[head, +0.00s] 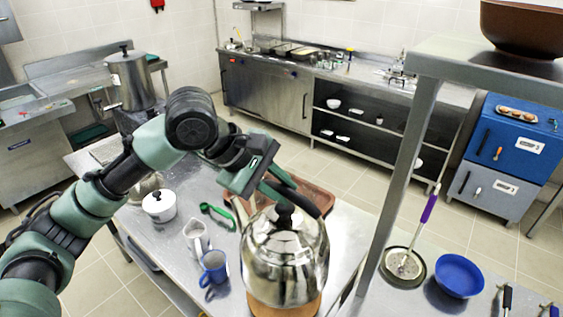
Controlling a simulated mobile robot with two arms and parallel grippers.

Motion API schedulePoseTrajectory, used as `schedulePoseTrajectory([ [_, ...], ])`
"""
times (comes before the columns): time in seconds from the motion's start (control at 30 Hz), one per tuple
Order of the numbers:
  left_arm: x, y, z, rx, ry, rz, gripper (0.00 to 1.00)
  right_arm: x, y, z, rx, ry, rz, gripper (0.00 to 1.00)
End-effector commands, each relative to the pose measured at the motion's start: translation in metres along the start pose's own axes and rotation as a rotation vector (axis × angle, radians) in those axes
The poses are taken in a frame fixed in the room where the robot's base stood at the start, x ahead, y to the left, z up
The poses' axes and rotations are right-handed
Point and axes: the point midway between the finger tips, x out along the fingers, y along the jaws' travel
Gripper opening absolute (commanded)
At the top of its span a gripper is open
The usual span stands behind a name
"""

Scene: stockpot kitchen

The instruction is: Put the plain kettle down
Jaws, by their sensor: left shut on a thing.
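The plain kettle (284,258) is a shiny steel, rounded pot with a black lid knob. It appears upright at the lower middle of the head view, over the steel table (165,240). My left gripper (276,186) comes in from the upper left and is shut on the kettle's dark handle; the exact grip is partly hidden. A light wooden round (262,308) shows below the kettle; I cannot tell whether the kettle touches it. My right gripper is not in view.
A metal shelf post (402,185) and blue bowl (459,275) are at right.

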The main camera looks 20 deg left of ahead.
Motion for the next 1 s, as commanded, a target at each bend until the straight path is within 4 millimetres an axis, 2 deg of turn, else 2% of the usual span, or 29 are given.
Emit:
schedulePoseTrajectory([
  [0.2,0.029,-0.020,-0.009,0.002,-0.001,0.008,0.00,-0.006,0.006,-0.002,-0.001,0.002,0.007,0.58],
  [0.3,0.037,-0.025,-0.012,0.003,0.000,0.011,0.00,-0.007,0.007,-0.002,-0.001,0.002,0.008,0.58],
  [0.47,0.044,-0.029,-0.013,0.004,-0.001,0.013,0.00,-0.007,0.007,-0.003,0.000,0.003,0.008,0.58],
  [0.8,0.074,-0.050,-0.022,0.004,-0.001,0.011,0.00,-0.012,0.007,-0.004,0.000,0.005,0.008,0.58],
  [1.0,0.076,-0.052,-0.023,0.005,0.000,0.015,0.00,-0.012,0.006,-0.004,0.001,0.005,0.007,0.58],
])
